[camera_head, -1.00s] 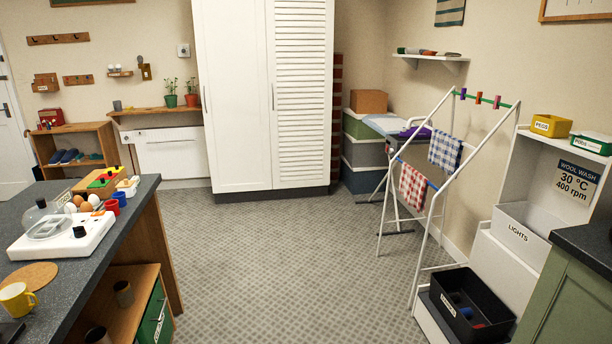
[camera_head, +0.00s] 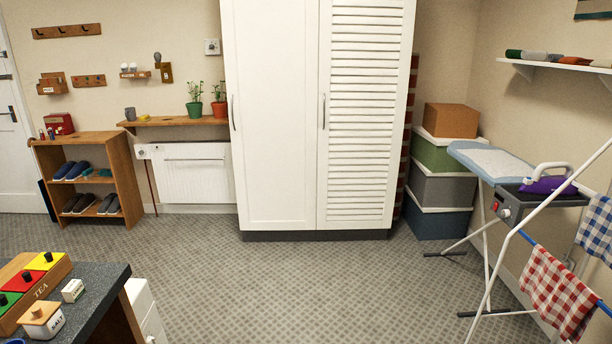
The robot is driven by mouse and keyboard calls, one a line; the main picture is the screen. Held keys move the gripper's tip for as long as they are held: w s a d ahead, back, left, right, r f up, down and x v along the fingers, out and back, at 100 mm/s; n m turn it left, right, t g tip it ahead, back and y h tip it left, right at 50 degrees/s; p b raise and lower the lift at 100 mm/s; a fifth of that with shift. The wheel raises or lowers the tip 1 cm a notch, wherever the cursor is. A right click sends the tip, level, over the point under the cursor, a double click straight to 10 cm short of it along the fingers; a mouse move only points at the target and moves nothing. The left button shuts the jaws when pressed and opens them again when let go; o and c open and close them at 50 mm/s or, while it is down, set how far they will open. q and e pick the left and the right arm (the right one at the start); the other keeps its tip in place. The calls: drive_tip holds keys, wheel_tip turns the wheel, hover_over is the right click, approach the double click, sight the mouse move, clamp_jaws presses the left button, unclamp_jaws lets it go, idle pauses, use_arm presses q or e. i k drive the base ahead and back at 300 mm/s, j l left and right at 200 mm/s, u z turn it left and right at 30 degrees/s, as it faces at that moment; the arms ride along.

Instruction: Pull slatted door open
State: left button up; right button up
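A tall white cupboard stands against the back wall in the head view, with two doors. The slatted door (camera_head: 365,110) is its right one, with horizontal louvres. It is closed, flush with the plain left door (camera_head: 275,120). A thin dark vertical handle (camera_head: 324,111) sits at the slatted door's left edge, near the seam. A similar handle (camera_head: 233,112) is on the plain door's left edge. Neither of my grippers is in view.
The patterned floor (camera_head: 300,285) before the cupboard is clear. An ironing board (camera_head: 490,160) with a purple iron (camera_head: 548,184) and a drying rack (camera_head: 510,240) stand at the right. Stacked boxes (camera_head: 440,190) are beside the cupboard. A dark counter (camera_head: 95,290) is at front left.

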sight(365, 47)
drive_tip(key=i+l+z, duration=0.2)
drive_tip(key=i, duration=0.45)
drive_tip(key=i+j+z, duration=0.15)
drive_tip(key=i, duration=0.45)
drive_tip(key=i+z, duration=0.2)
drive_tip(key=i, duration=0.45)
drive_tip(key=i+j+z, duration=0.15)
drive_tip(key=i, duration=0.5)
drive_tip(key=j, duration=0.1)
